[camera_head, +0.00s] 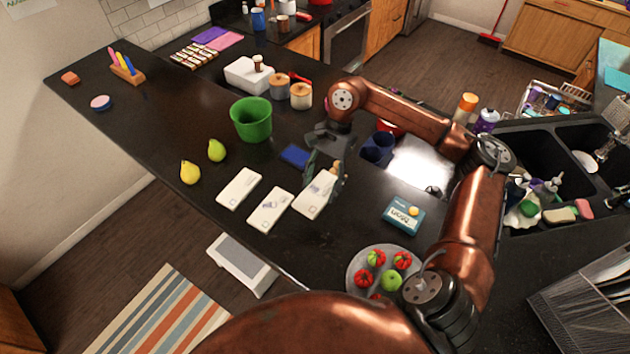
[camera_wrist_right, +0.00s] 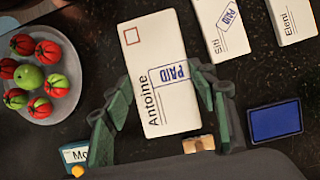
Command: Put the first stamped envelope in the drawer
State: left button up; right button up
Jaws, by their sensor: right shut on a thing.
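A white envelope (camera_head: 316,194) marked "Antoine", with a blue PAID stamp, lies between the fingers of my right gripper (camera_head: 325,168). In the right wrist view the fingers (camera_wrist_right: 160,100) press its two long sides, and the envelope (camera_wrist_right: 152,50) looks larger than its neighbours. A second envelope (camera_head: 270,208) marked "Siti", also stamped PAID (camera_wrist_right: 222,25), and a third (camera_head: 239,188) marked "Eleni" (camera_wrist_right: 293,18) lie to one side. A white, open-topped shape with a grey inside (camera_head: 242,262), possibly the drawer, juts out below the counter edge. My left gripper is out of view.
A blue ink pad (camera_head: 295,155) and a small wooden object (camera_wrist_right: 198,144) lie close to the right gripper. A plate of fruit (camera_head: 354,262) and a teal box (camera_head: 403,214) are to the right. A green bucket (camera_head: 251,120) and pears (camera_head: 190,172) stand farther left.

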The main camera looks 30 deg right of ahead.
jog(key=w+d+f, duration=0.1)
jog(key=w+f, duration=0.1)
jog(key=w+d+f+p, duration=0.1)
jog(key=w+f, duration=0.1)
jog(key=w+d+f+p, duration=0.1)
jog(key=w+d+f, duration=0.1)
jog(key=shift+f, duration=0.35)
notch_tip(320, 180, down, 3)
jog(key=shift+r+p, duration=0.1)
jog(key=shift+p, duration=0.9)
jog(key=shift+f, duration=0.25)
jog(key=shift+f, duration=0.15)
jog(key=shift+f+b, duration=0.1)
jog(key=shift+b, duration=0.25)
jog(key=o, duration=1.1)
jog(key=shift+r, duration=0.2)
